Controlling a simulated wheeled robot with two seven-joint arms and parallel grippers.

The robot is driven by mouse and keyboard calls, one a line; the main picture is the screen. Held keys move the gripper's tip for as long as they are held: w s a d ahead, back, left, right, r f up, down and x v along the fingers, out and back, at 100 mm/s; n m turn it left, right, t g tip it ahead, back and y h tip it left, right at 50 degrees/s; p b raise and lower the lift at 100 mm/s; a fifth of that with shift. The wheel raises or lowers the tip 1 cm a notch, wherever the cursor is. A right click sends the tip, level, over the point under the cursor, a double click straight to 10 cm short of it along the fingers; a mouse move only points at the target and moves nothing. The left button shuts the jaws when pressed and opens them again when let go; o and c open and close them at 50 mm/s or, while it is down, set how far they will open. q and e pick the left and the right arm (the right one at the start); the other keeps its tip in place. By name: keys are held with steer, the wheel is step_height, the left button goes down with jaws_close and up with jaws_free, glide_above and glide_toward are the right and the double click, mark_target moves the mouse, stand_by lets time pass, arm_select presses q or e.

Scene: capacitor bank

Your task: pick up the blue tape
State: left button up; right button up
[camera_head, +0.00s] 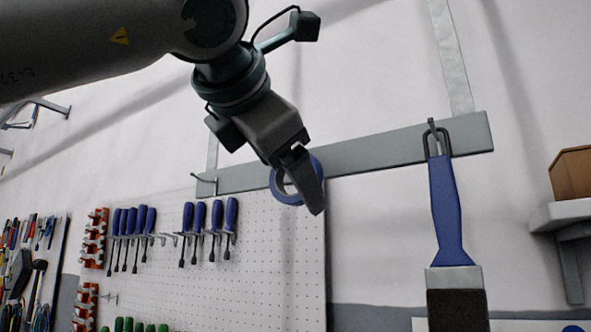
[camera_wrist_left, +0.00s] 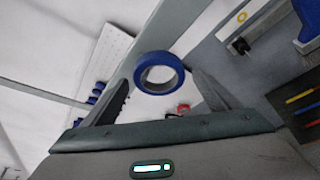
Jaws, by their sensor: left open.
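The blue tape (camera_head: 281,190) is a roll that appears at the grey wall rail, and my left gripper (camera_head: 303,190) partly covers it in the head view. In the left wrist view the blue tape (camera_wrist_left: 159,72) is a whole ring with an open centre. There it lies ahead of and between the two spread fingers of my left gripper (camera_wrist_left: 165,95). My left gripper is open and holds nothing. Whether a finger touches the tape I cannot tell. How the tape hangs on the rail is hidden. My right gripper is not in view.
The grey rail (camera_head: 390,152) runs across the wall, with an empty hook (camera_head: 203,178) at its left end. A blue-handled brush (camera_head: 446,210) hangs at right. A white pegboard (camera_head: 270,270) with several blue screwdrivers (camera_head: 217,215) is below. A shelf (camera_head: 565,213) juts out at far right.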

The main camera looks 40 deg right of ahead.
arm_select(q)
steer(key=shift+a, duration=0.1)
steer(key=shift+c, duration=0.6)
steer(key=c, duration=1)
steer(key=shift+r, duration=0.2)
steer(key=shift+c, duration=0.2)
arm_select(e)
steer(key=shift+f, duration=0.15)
